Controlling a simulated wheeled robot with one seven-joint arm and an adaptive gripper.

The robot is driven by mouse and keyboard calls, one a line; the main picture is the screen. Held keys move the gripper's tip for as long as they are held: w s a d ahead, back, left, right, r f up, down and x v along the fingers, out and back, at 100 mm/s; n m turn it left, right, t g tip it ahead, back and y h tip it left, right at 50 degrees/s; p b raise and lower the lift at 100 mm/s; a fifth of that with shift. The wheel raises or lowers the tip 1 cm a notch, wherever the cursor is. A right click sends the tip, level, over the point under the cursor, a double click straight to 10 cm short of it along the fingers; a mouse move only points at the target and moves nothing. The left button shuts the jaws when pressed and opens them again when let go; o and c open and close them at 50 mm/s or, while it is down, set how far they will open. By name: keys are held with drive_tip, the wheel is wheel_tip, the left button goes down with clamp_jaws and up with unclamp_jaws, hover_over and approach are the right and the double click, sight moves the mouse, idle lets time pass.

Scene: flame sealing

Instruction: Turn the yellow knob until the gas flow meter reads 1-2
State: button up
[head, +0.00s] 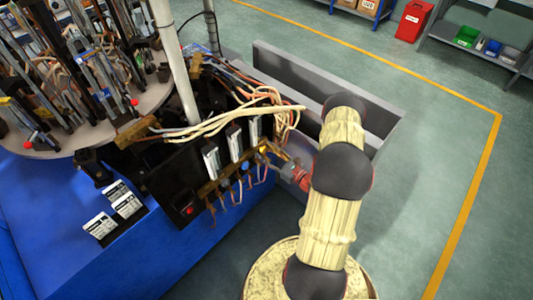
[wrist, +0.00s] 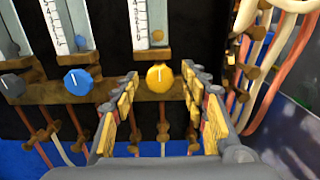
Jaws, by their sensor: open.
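The yellow knob (wrist: 160,77) is in the upper middle of the wrist view, with a pale line on its face pointing about straight up. My gripper (wrist: 159,80) is open, with one finger on each side of the knob and a visible gap on both sides. The gas flow meter (wrist: 150,22) is the clear scaled tube above the knob. A small tan float (wrist: 157,35) sits low in it, and its reading is too small to tell. In the head view my gripper (head: 264,150) is at the rightmost flow meter (head: 255,129), and the yellow knob is mostly hidden.
A blue knob (wrist: 78,81) and a grey knob (wrist: 12,86) sit left of the yellow one under their own meters. Hoses (wrist: 272,75) hang close at the right. Several small pipes run below the knobs. Open floor (head: 440,150) lies to the right.

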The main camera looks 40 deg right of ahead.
drive_tip(key=c, duration=0.3)
drive_tip(key=c, duration=0.7)
drive_tip(key=shift+c, duration=0.8)
drive_tip(key=shift+n, duration=0.4)
drive_tip(key=n+b, duration=0.1)
drive_tip(key=n, duration=0.3)
drive_tip(key=shift+n+b, duration=0.3)
drive_tip(key=shift+b, duration=0.1)
drive_tip(key=n+b, duration=0.2)
drive_tip(key=n, duration=0.3)
drive_tip(key=shift+n, duration=0.4)
drive_tip(key=o, duration=1)
